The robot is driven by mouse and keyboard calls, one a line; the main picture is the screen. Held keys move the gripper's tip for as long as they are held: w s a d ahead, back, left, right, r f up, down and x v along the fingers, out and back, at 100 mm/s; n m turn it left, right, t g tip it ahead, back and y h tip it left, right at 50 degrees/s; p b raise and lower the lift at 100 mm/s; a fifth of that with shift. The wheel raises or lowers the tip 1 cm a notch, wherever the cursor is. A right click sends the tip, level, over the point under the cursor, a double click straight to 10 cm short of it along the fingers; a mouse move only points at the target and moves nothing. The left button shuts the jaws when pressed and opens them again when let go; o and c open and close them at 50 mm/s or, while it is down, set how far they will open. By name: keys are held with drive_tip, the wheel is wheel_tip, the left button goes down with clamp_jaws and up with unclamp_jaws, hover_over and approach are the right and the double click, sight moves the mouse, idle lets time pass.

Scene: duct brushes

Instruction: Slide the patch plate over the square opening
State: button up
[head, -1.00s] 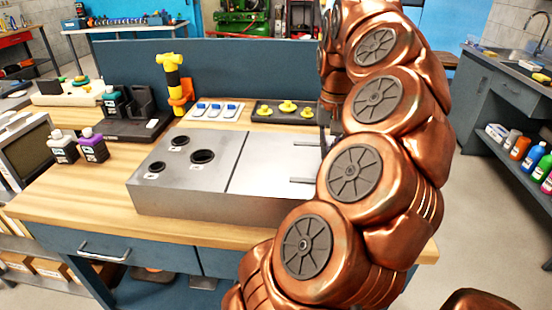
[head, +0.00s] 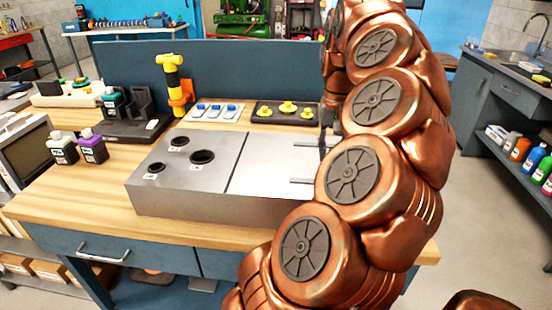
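A long grey metal duct box (head: 185,203) lies on the wooden bench top. The right part of its top is a bright flat section (head: 265,165), set off by a seam. Two dark parallel rails (head: 308,144) run from there to the right, behind my copper arm. I cannot make out the square opening or a separate patch plate; my arm covers the right end of the box. Only a dark sliver of my gripper (head: 323,144) shows beside the arm, low over the box near the rails. Its fingertips and anything between them are hidden.
Bottles (head: 92,148) stand left.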

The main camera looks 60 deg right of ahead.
drive_tip(key=shift+r, duration=0.1)
idle(0.3)
drive_tip(key=shift+r+p, duration=1.8)
drive_tip(key=shift+r, duration=2.1)
